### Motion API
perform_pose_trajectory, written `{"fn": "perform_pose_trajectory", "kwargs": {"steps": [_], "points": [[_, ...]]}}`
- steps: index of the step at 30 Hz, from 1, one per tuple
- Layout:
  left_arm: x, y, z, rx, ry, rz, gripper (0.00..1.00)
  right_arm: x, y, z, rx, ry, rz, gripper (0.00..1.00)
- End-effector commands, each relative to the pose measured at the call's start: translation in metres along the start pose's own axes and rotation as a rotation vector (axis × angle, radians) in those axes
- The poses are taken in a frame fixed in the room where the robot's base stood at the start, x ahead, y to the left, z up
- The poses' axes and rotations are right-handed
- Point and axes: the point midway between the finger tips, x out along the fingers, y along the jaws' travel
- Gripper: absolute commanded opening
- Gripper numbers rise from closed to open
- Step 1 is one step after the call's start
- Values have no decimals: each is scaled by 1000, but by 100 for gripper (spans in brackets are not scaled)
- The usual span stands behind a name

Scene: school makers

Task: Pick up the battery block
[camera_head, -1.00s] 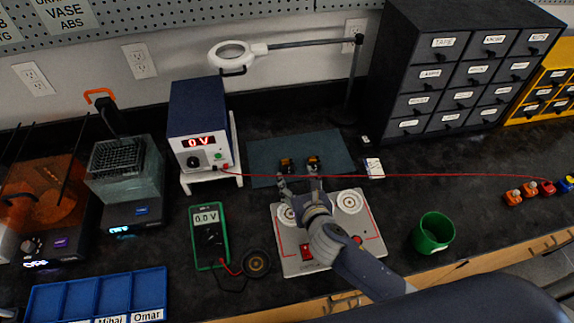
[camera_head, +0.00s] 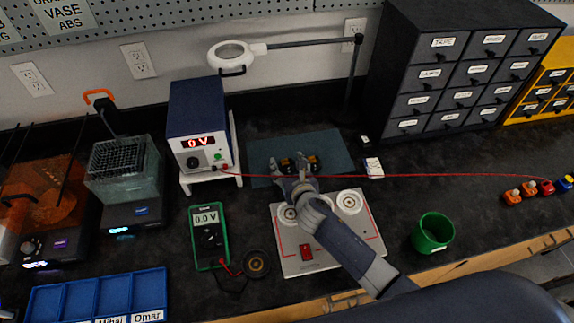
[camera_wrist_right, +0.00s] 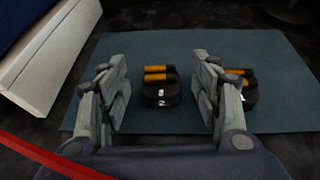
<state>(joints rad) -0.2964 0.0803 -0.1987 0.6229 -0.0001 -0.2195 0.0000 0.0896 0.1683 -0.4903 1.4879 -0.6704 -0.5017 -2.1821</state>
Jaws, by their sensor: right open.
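Two black battery blocks, each with orange-banded cells on top, lie on the teal mat (camera_head: 342,151). In the right wrist view, one battery block (camera_wrist_right: 161,94) sits between the two fingers of my right gripper (camera_wrist_right: 160,78), with a gap on each side. The other battery block (camera_wrist_right: 249,92) is to its right, outside the right finger and partly hidden by it. In the head view my right gripper (camera_head: 288,167) is open at the mat, around the left block; the right block (camera_head: 314,163) shows beside it. My left gripper is not in view.
A red wire (camera_head: 400,176) stretches across the bench near my right gripper. A power supply (camera_head: 198,130) on a white stand is left of the mat. A white board (camera_head: 300,264) with a red switch lies under my right arm. A green cup (camera_head: 433,232) stands right.

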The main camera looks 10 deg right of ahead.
Motion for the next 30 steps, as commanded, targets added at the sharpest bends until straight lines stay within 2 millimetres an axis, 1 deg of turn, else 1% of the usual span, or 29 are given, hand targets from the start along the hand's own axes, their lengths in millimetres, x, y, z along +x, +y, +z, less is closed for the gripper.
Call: {"fn": "perform_pose_trajectory", "kwargs": {"steps": [3,4,10,19,23,26,30], "points": [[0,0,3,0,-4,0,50,0,0,0,0,0,0,58],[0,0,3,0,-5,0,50,0,0,0,0,0,0,56],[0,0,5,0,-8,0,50,0,0,0,0,0,0,11],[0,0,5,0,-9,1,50,0,0,0,0,0,0,10],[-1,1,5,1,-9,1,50,-2,0,5,-1,-3,0,10],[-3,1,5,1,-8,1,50,-5,-1,13,-2,-4,-1,10],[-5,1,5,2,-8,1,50,-13,-1,32,-3,-7,0,10]]}}
